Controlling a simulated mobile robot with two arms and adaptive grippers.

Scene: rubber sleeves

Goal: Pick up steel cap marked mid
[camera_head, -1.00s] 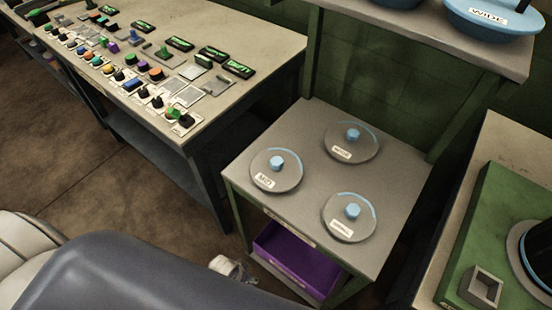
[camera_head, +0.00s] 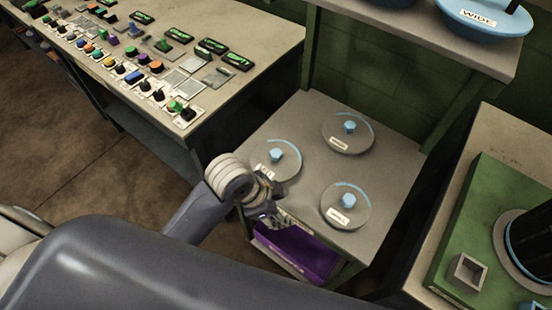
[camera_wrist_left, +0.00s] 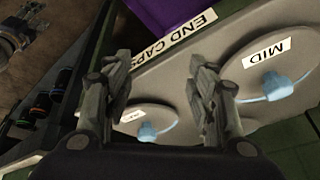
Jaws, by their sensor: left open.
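The steel cap marked MID (camera_head: 289,167) is a grey disc with a light blue knob, lying flat at the left of the small table's top. My left arm partly covers its label in the head view. In the left wrist view the MID cap (camera_wrist_left: 297,75) is at the right, with its label readable. My left gripper (camera_head: 268,210) is at the table's front edge, just in front of this cap. In the left wrist view its two fingers (camera_wrist_left: 160,75) are spread and empty, with the cap outside them to the right. My right gripper is not in view.
Two similar caps lie behind (camera_head: 352,142) and to the right (camera_head: 340,214) on the table (camera_head: 307,165). A purple bin (camera_head: 300,250) sits below. A panel-covered bench (camera_head: 230,90) is at left, a green fixture (camera_head: 480,220) at right, a shelf (camera_head: 420,40) above.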

